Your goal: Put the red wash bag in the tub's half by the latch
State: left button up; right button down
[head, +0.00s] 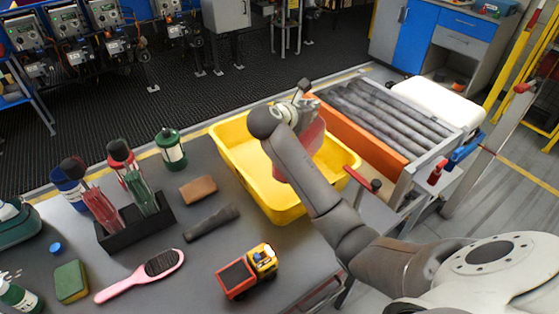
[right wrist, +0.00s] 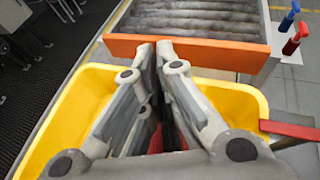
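The yellow tub (head: 240,152) stands at the table's far right, against the orange board; its wall also shows in the right wrist view (right wrist: 75,110). The red wash bag (head: 313,135) is over the tub, partly hidden by my right arm; only slivers of red show between the fingers in the right wrist view. My right gripper (right wrist: 161,46) points down over the tub, fingers close together on the bag. Whether the bag touches the tub floor is hidden. My left gripper is out of view.
A roller conveyor (head: 385,115) lies behind the orange board (head: 365,135). On the table are a toy truck (head: 247,272), a pink brush (head: 140,277), a sponge (head: 71,281), a brown block (head: 198,190), a dark bottle holder (head: 138,228) and a green jar (head: 171,150).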

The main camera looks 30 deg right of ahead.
notch_tip(320, 180, down, 10)
jog(key=shift+p, duration=0.65)
jog(key=shift+f, duration=0.1)
jog(key=c, duration=1.6)
grip_release()
jog(key=shift+c, duration=0.2)
jog(key=b+v, duration=0.1)
jog(key=v, duration=1.1)
jog(key=shift+s, duration=0.1)
